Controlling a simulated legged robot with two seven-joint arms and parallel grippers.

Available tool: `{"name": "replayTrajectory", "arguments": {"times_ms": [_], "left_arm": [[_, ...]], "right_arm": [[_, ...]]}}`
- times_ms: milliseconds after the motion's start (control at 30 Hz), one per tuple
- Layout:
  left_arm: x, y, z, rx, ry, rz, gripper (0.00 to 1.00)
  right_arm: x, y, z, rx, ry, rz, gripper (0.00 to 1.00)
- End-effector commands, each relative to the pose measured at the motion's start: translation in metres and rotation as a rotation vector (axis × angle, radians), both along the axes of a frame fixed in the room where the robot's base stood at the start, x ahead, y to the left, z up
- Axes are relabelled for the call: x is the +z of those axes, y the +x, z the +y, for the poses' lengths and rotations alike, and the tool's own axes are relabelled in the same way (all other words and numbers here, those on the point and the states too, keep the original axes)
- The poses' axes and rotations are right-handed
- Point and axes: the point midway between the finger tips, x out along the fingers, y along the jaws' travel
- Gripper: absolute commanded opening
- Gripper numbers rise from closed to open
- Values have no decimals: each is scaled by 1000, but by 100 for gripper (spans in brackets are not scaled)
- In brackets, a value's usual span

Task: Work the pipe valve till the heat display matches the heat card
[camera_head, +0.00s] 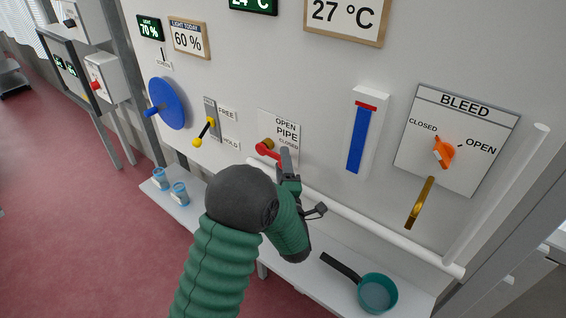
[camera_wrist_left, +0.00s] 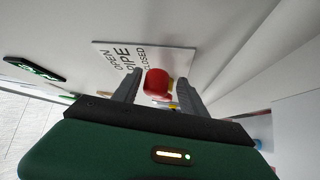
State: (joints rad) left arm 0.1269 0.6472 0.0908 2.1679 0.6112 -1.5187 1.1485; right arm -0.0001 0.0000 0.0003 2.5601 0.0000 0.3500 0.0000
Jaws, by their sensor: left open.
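The pipe valve (camera_head: 266,149) has a red lever on a brass hub, below the sign (camera_head: 284,128) reading OPEN, PIPE, CLOSED. My left gripper (camera_head: 288,160) is at the valve with its jaws apart. In the left wrist view the red lever end (camera_wrist_left: 157,84) shows between the two open fingers (camera_wrist_left: 160,80); contact cannot be told. Part of the lever is hidden behind the gripper in the head view. The heat display (camera_head: 252,4) is cut off at the top edge and seems to read 24 °C. The heat card (camera_head: 343,14) reads 27 °C. My right gripper is not in view.
A blue wheel (camera_head: 168,103) and a yellow-knobbed lever (camera_head: 204,132) are left of the valve. A gauge (camera_head: 359,135) and the BLEED panel (camera_head: 456,150) with an orange knob are right. A white rail (camera_head: 370,229) runs below. A teal pan (camera_head: 377,293) lies on the shelf.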

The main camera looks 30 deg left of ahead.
Motion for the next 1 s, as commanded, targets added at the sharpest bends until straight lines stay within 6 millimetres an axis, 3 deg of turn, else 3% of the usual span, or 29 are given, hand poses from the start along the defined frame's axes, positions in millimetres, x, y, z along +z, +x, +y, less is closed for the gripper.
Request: {"name": "replayTrajectory", "arguments": {"times_ms": [67, 400, 1000], "left_arm": [[0, 0, -1, -1, 1, 0, 46], [0, 0, -1, -1, 0, -1, 1], [2, 0, 1, 2, 3, -4, 0]], "right_arm": [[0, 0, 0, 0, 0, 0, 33], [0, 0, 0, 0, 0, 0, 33], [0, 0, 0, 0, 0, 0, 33]]}}
